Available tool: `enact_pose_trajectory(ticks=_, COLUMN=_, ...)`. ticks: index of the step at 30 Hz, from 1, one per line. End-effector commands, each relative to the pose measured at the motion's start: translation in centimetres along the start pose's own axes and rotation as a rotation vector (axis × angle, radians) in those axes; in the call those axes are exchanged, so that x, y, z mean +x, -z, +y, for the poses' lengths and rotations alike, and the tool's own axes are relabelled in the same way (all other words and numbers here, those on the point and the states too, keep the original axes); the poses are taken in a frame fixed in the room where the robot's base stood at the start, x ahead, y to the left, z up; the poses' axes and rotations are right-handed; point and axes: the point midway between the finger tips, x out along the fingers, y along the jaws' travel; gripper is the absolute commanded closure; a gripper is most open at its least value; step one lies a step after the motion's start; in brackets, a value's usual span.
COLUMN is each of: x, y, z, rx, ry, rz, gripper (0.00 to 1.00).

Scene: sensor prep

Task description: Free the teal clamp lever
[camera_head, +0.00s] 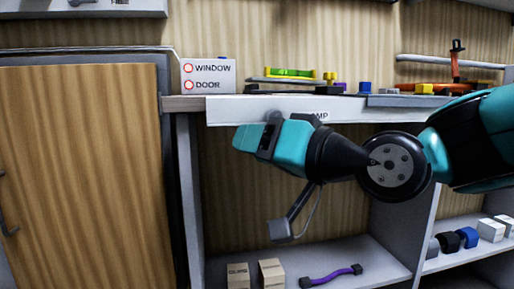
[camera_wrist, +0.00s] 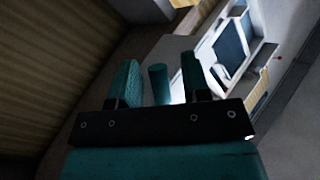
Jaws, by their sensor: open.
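My gripper (camera_head: 246,138) points left in front of the white strip below the shelf top in the head view. In the wrist view its two teal fingers (camera_wrist: 158,80) stand apart. A short teal rod, which looks like the clamp lever (camera_wrist: 158,86), stands between the fingers, with a gap visible on each side. I cannot tell how deep it sits between them. In the head view I cannot make out the lever; my gripper covers that spot. A label ending in "AMP" (camera_head: 320,116) shows partly behind my gripper on the strip.
A sign reading WINDOW and DOOR (camera_head: 208,77) stands left on the shelf top. A green level (camera_head: 291,73) and small coloured blocks lie on top. Below are two boxes (camera_head: 271,274) and a purple-handled item (camera_head: 330,276). A wooden door (camera_head: 85,170) is left.

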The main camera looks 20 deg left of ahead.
Motion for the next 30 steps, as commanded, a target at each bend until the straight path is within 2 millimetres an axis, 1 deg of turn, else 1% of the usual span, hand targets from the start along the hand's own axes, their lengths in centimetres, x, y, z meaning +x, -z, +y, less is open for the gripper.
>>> enact_pose_trajectory(ticks=8, x=0.16, y=0.02, z=0.01, rx=0.000, ry=0.000, rz=0.000, gripper=0.57)
enact_pose_trajectory(ticks=11, x=0.15, y=0.03, z=0.01, rx=0.000, ry=0.000, rz=0.000, gripper=0.77)
enact_pose_trajectory(ticks=12, x=0.15, y=0.03, z=0.00, rx=0.000, ry=0.000, rz=0.000, gripper=0.87)
enact_pose_trajectory(ticks=14, x=0.14, y=0.03, z=0.00, rx=0.000, ry=0.000, rz=0.000, gripper=1.00)
enact_pose_trajectory(ticks=23, x=0.06, y=0.12, z=0.02, rx=-0.017, ry=-0.007, rz=-0.012, gripper=1.00)
enact_pose_trajectory(ticks=30, x=-0.24, y=0.23, z=0.33, rx=-0.107, ry=-0.042, rz=-0.078, gripper=1.00)
